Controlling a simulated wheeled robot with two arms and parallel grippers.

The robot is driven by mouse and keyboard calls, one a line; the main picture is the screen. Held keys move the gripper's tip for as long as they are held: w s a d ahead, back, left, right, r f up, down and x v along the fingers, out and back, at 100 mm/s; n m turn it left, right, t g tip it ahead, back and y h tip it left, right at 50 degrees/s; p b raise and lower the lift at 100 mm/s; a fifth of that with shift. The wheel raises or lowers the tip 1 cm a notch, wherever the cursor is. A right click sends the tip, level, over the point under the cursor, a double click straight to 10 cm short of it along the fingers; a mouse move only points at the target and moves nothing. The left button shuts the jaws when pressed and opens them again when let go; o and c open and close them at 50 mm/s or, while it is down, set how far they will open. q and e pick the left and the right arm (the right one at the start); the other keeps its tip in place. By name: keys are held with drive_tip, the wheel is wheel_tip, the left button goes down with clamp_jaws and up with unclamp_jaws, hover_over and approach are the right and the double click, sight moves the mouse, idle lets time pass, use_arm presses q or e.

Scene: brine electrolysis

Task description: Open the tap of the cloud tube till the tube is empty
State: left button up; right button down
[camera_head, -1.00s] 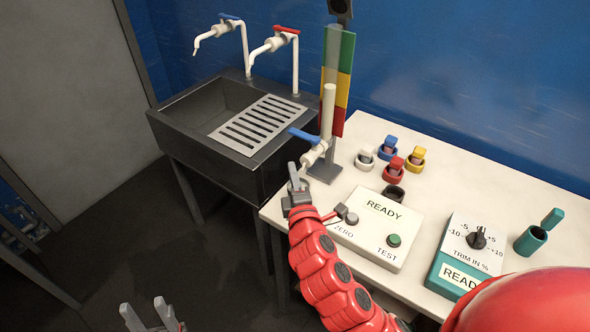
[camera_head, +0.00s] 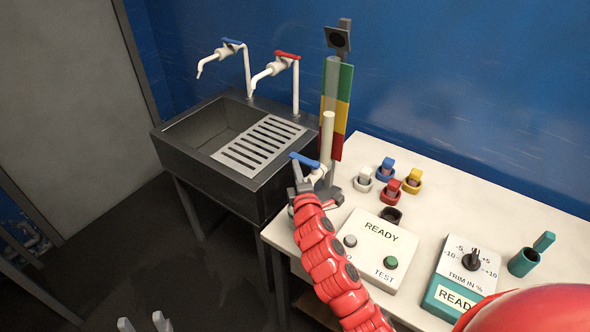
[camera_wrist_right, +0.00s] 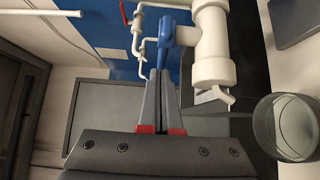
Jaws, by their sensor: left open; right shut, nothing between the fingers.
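The tube stand has a pale upright tube (camera_head: 327,140) in front of a green, yellow and red strip (camera_head: 344,105). Its tap has a blue lever (camera_head: 303,158) and a white body, large in the right wrist view (camera_wrist_right: 212,45). I cannot tell the liquid level in the tube. My right gripper (camera_head: 296,170) is shut and empty, its fingertips just below the blue lever. In the right wrist view the fingertips (camera_wrist_right: 159,73) lie at the lever's lower end (camera_wrist_right: 164,55); contact is unclear. My left gripper (camera_head: 143,322) is open at the bottom edge, far from the stand.
A dark sink (camera_head: 166,137) with blue-handled and red-handled taps stands left of the white table (camera_head: 460,195). A clear glass (camera_wrist_right: 290,127) shows right in the wrist view. Coloured pegs in rings, a READY box (camera_head: 372,245) and a teal trim box (camera_head: 462,270) are on the table.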

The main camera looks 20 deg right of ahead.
sight(301, 156)
drive_tip(key=w+m+g+h+b, duration=0.1)
drive_tip(key=m+g+h+b, duration=0.1)
drive_tip(key=b, duration=0.4)
drive_tip(key=w+d+m+g+h+b, duration=0.1)
drive_tip(key=m+g+h+b, duration=0.1)
drive_tip(key=m+h+b, duration=0.2)
drive_tip(key=w+m+g+h+b, duration=0.2)
drive_tip(key=h+b, duration=0.4)
drive_tip(key=b, duration=0.3)
drive_tip(key=shift+d+f+m+g, duration=0.15)
drive_tip(key=shift+d+m+g, duration=0.15)
drive_tip(key=shift+m+g, duration=0.35)
drive_tip(key=shift+w+d+h, duration=0.1)
drive_tip(key=shift+d+h, duration=0.2)
drive_tip(key=shift+w+d+p, duration=0.2)
drive_tip(key=shift+d+p, duration=0.05)
drive_tip(key=shift+p, duration=0.05)
drive_tip(key=shift+d, duration=0.1)
